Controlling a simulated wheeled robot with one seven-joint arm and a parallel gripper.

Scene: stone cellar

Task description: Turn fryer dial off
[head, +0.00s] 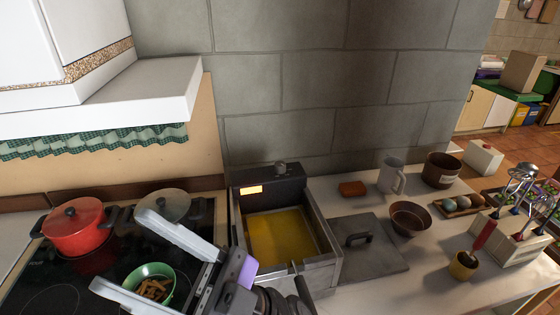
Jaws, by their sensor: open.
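The fryer (330,262) is a metal box with yellow oil (282,233) in its well, right of the stove. Its dark back panel carries a lit orange display (251,189) and a small round dial (280,168) on top. The dial's setting is too small to read. My gripper (122,250) is at the lower left, in front of the stove area. Its two pale fingers are spread wide, pointing left, with nothing between them that I can see held. It is well apart from the dial, which is up and to the right.
A white hood (110,95) overhangs the stove.

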